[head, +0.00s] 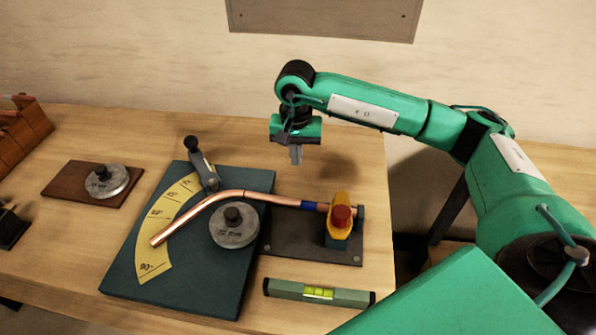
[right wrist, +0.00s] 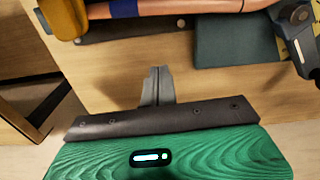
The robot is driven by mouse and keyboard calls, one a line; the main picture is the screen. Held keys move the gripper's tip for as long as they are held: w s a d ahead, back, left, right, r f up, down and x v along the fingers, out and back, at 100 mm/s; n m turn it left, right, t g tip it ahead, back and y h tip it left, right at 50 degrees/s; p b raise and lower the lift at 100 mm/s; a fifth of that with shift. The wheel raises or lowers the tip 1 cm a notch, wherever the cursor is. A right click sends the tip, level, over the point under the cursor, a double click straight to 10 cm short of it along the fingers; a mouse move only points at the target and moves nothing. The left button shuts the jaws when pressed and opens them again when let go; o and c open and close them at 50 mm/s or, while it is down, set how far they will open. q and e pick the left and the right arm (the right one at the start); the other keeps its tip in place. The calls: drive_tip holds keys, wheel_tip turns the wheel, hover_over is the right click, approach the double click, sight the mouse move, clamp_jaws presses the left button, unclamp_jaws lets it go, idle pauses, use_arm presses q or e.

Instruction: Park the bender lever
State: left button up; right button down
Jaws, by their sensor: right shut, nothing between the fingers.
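The bender lever (head: 203,168), grey with a black knob, stands at the back of the dark teal bender plate (head: 190,288), near the upper end of the yellow angle scale (head: 158,222). Its end also shows at the right edge of the right wrist view (right wrist: 301,38). My right gripper (head: 296,157) is shut and empty above the table behind the tube, apart from the lever. My left gripper is out of view.
A green level (head: 318,292) lies at the front of the table. A round grey disc (head: 107,181) sits on a brown board (head: 62,186) at left. A wooden box (head: 22,130) stands at the far left. Bare table lies between lever and right gripper.

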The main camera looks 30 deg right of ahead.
sight(295, 203)
wheel_tip(295, 203, down, 8)
drive_tip(key=p, duration=0.2)
drive_tip(key=shift+f+p, duration=0.2)
drive_tip(key=shift+p, duration=0.2)
drive_tip(key=shift+s+a+f+p, duration=0.15)
drive_tip(key=shift+s+a+p, duration=0.3)
drive_tip(key=shift+s, duration=0.2)
drive_tip(key=shift+s+a+f+p, duration=0.1)
drive_tip(key=shift+s+a+p, duration=0.35)
drive_tip(key=shift+s, duration=0.15)
drive_tip(key=shift+s+a+f, duration=0.15)
drive_tip(key=shift+s+a, duration=0.05)
drive_tip(key=shift+s, duration=0.25)
drive_tip(key=shift+s+a+f+b, duration=0.15)
drive_tip(key=shift+s+a+b, duration=0.15)
drive_tip(key=shift+b, duration=0.2)
drive_tip(key=shift+s+a+b, duration=0.15)
drive_tip(key=shift+s+b, duration=0.15)
drive_tip(key=shift+b, duration=0.1)
drive_tip(key=shift+r, duration=0.2)
